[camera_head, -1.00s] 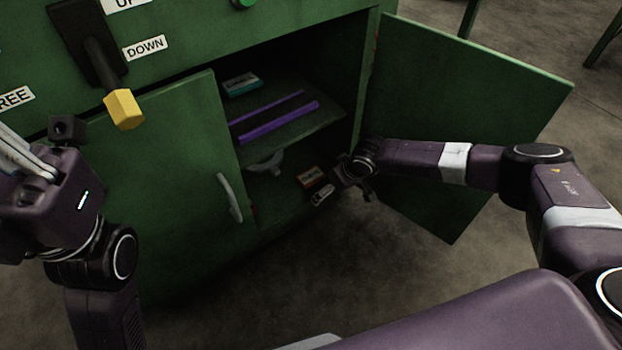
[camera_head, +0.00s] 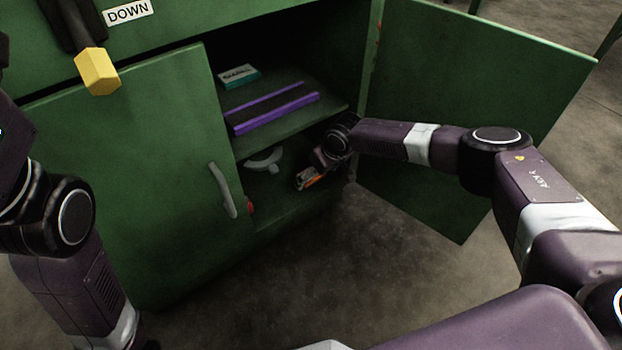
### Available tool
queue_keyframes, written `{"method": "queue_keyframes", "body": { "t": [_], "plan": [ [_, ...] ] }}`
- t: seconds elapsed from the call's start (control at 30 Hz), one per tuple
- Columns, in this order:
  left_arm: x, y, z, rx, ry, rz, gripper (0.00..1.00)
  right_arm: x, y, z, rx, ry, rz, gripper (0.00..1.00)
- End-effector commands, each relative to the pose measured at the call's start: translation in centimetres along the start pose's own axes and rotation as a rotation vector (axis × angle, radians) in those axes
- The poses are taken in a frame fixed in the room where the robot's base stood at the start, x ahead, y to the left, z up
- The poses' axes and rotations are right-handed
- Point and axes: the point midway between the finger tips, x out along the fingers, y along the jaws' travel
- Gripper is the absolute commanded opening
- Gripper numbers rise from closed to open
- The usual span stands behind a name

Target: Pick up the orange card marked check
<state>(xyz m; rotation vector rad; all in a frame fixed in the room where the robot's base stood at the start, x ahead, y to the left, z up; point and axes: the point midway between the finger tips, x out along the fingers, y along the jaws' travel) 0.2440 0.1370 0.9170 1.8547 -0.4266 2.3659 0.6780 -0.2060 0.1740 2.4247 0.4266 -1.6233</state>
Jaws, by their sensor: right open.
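The orange card (camera_head: 312,174) lies low inside the green cabinet, on its lower level near the right side. Only a small orange part shows; my right gripper covers the rest, and its marking cannot be read. My right gripper (camera_head: 306,180) is open and reaches in through the cabinet opening, right at the card. I cannot tell whether the fingers touch it or stand around it. My left arm is at the left edge, and its gripper is outside the view.
The left cabinet door (camera_head: 130,180) is nearly closed; the right door (camera_head: 470,100) stands wide open beside my right arm. The shelf above holds a teal box (camera_head: 240,76) and purple bars (camera_head: 275,112). A grey curved part (camera_head: 264,160) lies left of the card. A yellow-ended lever (camera_head: 97,72) sticks out above.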

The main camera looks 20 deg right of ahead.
Motion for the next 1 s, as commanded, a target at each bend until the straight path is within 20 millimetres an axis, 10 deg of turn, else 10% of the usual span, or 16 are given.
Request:
{"method": "queue_keyframes", "body": {
  "t": [0.27, 0.67, 1.0],
  "plan": [
    [0.11, 0.02, -0.06, 0.0, 0.002, 0.001, 0.0, 0.06, 0.0, -0.06, 0.0, 0.001, 0.0, 0.81],
    [0.11, 0.04, -0.1, 0.0, 0.004, 0.001, 0.0, 0.06, 0.0, -0.04, 0.0, 0.001, 0.0, 0.37],
    [0.34, -0.01, -0.08, 0.0, 0.005, 0.001, 0.0, -0.2, 0.0, -0.16, 0.0, 0.002, 0.0, 0.37]
  ]
}}
